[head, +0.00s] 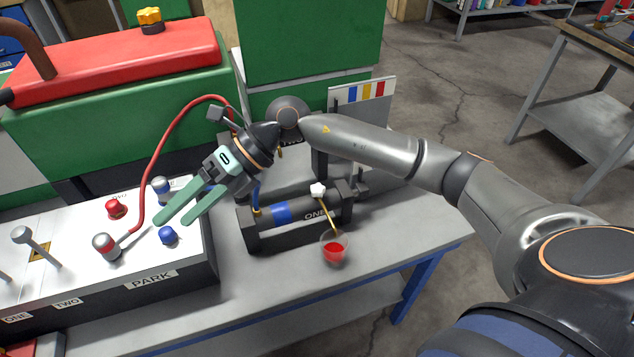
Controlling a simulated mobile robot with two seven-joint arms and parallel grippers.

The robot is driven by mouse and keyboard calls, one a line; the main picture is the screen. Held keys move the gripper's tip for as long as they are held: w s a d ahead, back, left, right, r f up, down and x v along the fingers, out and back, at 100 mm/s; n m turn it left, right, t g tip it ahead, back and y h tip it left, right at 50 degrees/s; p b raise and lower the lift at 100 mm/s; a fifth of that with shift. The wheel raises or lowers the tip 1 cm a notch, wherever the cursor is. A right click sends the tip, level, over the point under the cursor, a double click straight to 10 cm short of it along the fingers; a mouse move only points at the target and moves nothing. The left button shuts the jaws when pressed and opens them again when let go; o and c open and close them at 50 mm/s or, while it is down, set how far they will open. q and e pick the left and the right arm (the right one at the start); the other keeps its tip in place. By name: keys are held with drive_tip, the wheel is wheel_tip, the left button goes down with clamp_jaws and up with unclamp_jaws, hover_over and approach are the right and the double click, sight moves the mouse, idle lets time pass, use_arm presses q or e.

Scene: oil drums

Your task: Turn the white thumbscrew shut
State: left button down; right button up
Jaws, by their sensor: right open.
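The white thumbscrew (318,189) sits on top of the dark cylinder unit marked ONE (292,216), near its right end. A thin yellowish tube or stream runs from beside the thumbscrew down to a clear cup (335,247) holding red liquid. My right gripper (175,223), with pale green fingers, is open and empty. It is above the white PARK panel, left of and apart from the thumbscrew. How far the thumbscrew is turned cannot be told. My left gripper is not in view.
The PARK panel (150,282) carries red and blue knobs and a red hose (146,165). The unit stands on a grey bench (400,245). A green machine with a red top (130,62) is behind. A colour-striped plate (362,92) rises behind the unit.

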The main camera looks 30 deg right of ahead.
drive_tip(key=w+d+f+h, duration=0.3)
drive_tip(key=d+h, duration=0.3)
drive_tip(key=d, duration=0.6)
drive_tip(key=r+m+h, duration=0.1)
drive_tip(key=m+h, duration=0.1)
drive_tip(key=h, duration=0.4)
hover_over(317, 188)
drive_tip(key=shift+g, duration=0.3)
wheel_tip(317, 188, down, 12)
drive_tip(key=shift+r, duration=0.1)
clamp_jaws()
